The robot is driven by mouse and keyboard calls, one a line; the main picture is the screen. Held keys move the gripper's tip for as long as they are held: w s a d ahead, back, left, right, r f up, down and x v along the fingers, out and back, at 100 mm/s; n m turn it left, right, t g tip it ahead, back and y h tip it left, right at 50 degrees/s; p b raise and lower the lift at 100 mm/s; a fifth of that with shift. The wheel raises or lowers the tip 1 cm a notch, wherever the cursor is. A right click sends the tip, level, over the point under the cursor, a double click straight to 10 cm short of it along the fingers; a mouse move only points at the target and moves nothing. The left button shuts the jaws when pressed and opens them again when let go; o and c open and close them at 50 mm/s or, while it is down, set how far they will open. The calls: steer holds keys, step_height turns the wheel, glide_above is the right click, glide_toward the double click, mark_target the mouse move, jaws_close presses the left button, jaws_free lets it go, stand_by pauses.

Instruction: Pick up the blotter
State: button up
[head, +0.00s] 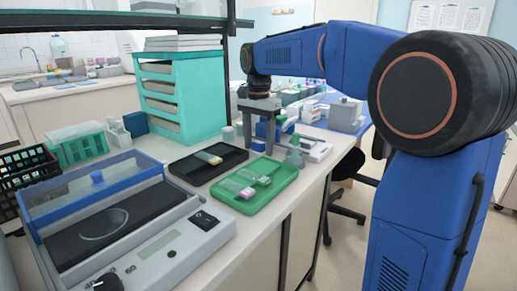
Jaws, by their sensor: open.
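I cannot single out the blotter with certainty in the head view. My gripper (259,143) points down above the bench, beyond the green tray (244,205) and the black tray (190,180). Its grey jaws are open. Something blue shows between and beside the fingers; I cannot tell whether it is between them or behind.
A bench device with a blue-framed clear lid (92,187) stands at the front left. A teal drawer unit (181,97) stands behind the trays. A small flask (294,153) stands right of my gripper. Racks and boxes crowd the bench beyond.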

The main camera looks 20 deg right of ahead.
mark_target(258, 142)
steer(key=c, duration=1.1)
steer(key=shift+c, duration=0.2)
step_height(258, 142, up, 10)
